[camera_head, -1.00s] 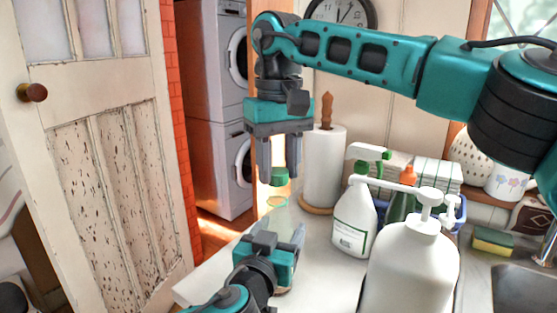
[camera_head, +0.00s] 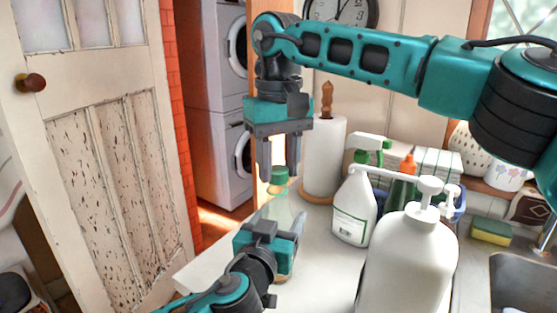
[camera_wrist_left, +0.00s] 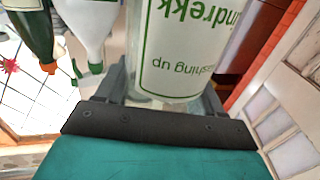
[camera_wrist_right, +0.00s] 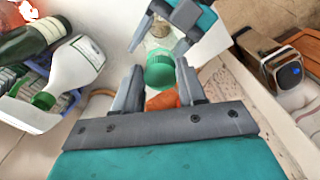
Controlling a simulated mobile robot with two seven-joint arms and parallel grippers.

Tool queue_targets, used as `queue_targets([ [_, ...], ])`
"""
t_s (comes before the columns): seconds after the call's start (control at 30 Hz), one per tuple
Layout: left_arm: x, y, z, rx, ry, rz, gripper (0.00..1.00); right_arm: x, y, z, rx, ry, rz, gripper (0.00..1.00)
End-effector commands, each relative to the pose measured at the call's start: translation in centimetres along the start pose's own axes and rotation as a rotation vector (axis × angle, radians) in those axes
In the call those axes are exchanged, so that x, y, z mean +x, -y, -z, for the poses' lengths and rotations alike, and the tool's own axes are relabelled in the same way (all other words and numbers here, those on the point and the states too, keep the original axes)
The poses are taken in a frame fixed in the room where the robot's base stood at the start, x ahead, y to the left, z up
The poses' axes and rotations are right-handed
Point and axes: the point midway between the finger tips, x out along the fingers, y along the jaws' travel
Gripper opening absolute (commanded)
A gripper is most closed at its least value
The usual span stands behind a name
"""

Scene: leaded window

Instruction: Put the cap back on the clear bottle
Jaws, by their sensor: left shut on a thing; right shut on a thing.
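The clear bottle (camera_head: 279,208) has a green and white label, which shows large in the left wrist view (camera_wrist_left: 185,50). It stands near the left end of the counter. My left gripper (camera_head: 270,230) is shut on its body. The green cap (camera_head: 280,175) is at the bottle's mouth; whether it is seated or threaded I cannot tell. My right gripper (camera_head: 279,172) points down from above, shut on the cap. In the right wrist view the cap (camera_wrist_right: 160,70) shows between its fingertips.
A paper towel roll (camera_head: 324,155), a white spray bottle (camera_head: 354,212) and a large white pump bottle (camera_head: 408,265) stand right of the clear bottle. A sponge (camera_head: 491,232) lies by the sink (camera_head: 524,275). The counter in front of the bottle is fairly clear.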

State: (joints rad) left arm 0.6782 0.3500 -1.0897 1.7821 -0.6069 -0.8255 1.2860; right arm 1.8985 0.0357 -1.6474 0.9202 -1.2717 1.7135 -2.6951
Motion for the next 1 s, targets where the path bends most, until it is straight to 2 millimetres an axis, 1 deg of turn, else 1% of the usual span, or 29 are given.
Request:
queue_targets([
  [0.27,0.0,0.0,0.0,0.0,0.001,0.0,0.13,0.1,0.0,0.0,0.0,0.0,0.0,0.13],
  [0.77,0.0,0.0,0.0,0.0,0.001,0.0,0.13,1.1,0.0,0.0,0.0,0.0,0.0,0.13],
  [0.8,0.0,0.0,0.0,0.0,0.001,0.0,0.0,1.1,0.0,0.0,0.001,0.0,0.0,0.13],
  [0.93,0.0,0.0,0.0,0.0,0.001,0.0,0.0,1.1,0.0,0.0,0.046,0.0,0.0,0.13],
  [1.0,0.0,0.0,0.0,0.0,0.001,0.0,0.0,1.1,0.1,0.0,0.125,0.0,0.0,0.13],
])
